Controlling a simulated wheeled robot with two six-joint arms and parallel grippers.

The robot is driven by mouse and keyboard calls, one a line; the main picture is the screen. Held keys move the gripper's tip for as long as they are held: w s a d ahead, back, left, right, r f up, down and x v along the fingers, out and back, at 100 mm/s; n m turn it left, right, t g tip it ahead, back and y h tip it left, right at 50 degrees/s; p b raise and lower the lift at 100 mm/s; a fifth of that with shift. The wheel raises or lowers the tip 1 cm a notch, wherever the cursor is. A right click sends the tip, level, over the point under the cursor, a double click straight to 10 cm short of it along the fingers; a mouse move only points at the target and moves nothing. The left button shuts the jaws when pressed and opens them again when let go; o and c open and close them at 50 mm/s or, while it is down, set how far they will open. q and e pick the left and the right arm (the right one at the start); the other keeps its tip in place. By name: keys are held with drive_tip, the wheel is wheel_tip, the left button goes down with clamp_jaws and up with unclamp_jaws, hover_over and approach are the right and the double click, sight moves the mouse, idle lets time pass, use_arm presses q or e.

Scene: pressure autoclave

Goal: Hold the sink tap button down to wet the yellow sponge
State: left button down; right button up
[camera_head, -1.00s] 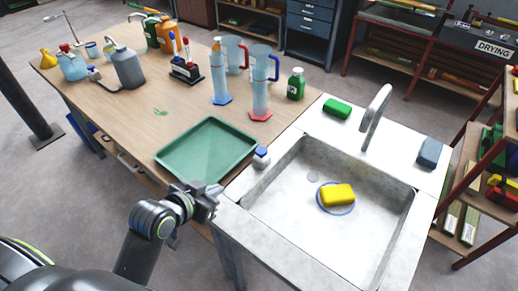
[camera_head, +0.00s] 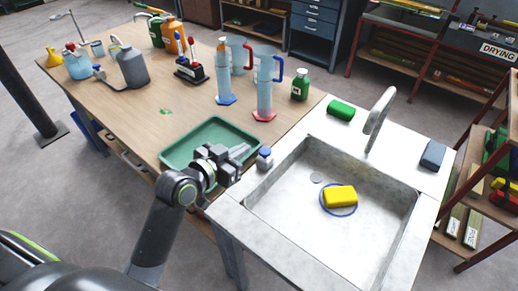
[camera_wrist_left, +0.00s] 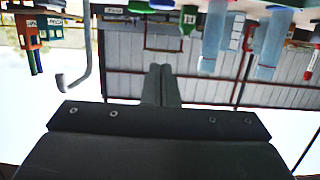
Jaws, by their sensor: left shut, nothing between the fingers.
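The yellow sponge (camera_head: 340,196) lies in the sink basin (camera_head: 290,210), inside a blue ring. The grey curved tap (camera_head: 376,118) rises at the sink's back edge, and it also shows in the left wrist view (camera_wrist_left: 88,62). A small white piece with a blue top (camera_head: 265,156), perhaps the tap button, stands on the sink's left rim. My left gripper (camera_head: 243,153) is shut and empty, just left of that piece; I cannot tell whether they touch. Its closed fingers show in the left wrist view (camera_wrist_left: 160,84). My right gripper is out of view.
A green tray (camera_head: 178,153) lies on the table beneath and behind my left gripper. Measuring cylinders (camera_head: 265,88) and a green bottle (camera_head: 300,85) stand further back. A green sponge (camera_head: 341,110) and a blue-grey block (camera_head: 432,154) lie on the sink's back rim.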

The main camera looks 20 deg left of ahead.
use_arm(q)
drive_tip(key=p, duration=0.1)
hover_over(265, 152)
drive_tip(key=s+a, duration=0.1)
drive_tip(key=s, duration=0.1)
drive_tip(key=f, duration=0.2)
drive_tip(key=shift+w+a+f, duration=0.1)
drive_tip(key=shift+w+f, duration=0.05)
drive_tip(key=shift+f, duration=1.85)
